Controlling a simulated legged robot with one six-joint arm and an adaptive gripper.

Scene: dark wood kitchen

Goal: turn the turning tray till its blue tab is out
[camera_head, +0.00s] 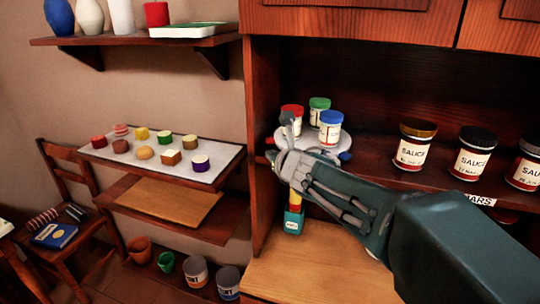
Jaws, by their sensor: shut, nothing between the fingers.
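The turning tray (347,142) is a pale round tray in the cabinet opening. It carries a red-lidded jar (292,110), a green-lidded jar (319,106) and a blue-lidded jar (330,128). My gripper (287,122) is shut and empty at the tray's front left, overlapping the red-lidded jar in the picture. I cannot tell whether it touches the tray or jar. My arm hides much of the tray's front. A small bluish patch shows at the tray's right edge, but I cannot make out for sure which bit is the blue tab.
Several sauce jars (412,146) stand on the shelf to the right. A teal container (293,220) with something yellow above it stands below my gripper on the wooden counter (310,268). A white board (217,155) with small cakes lies on the left shelf. A chair (62,160) stands far left.

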